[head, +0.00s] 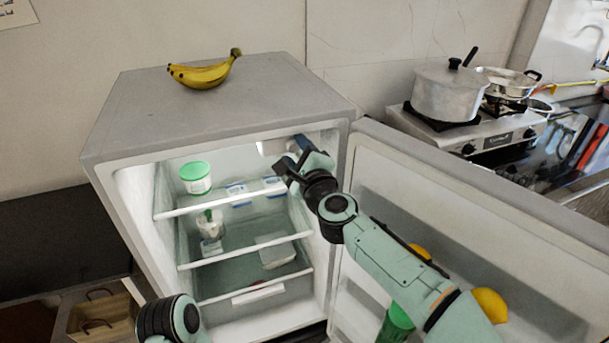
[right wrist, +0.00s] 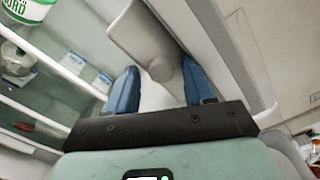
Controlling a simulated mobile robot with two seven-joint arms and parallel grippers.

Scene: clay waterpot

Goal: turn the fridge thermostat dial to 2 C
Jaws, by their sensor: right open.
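The fridge (head: 225,110) stands with its door (head: 450,210) swung open to the right. In the right wrist view, a round grey dial (right wrist: 161,69) sits on a pale housing (right wrist: 137,28) inside the fridge. My right gripper (head: 290,156) is inside the upper right of the fridge. Its blue fingers are open in the right wrist view (right wrist: 159,67), one on each side of the dial in the picture. I cannot tell whether they touch it. No dial markings are readable. Part of my left arm shows at the lower left, but its gripper is out of view.
Shelves (head: 245,249) hold a green-lidded tub (head: 196,178) and several small containers left of my right gripper. Bananas (head: 205,75) lie on the fridge top. The door holds yellow fruit (head: 489,305) and a green item (head: 398,322). A stove with a pot (head: 447,92) stands behind.

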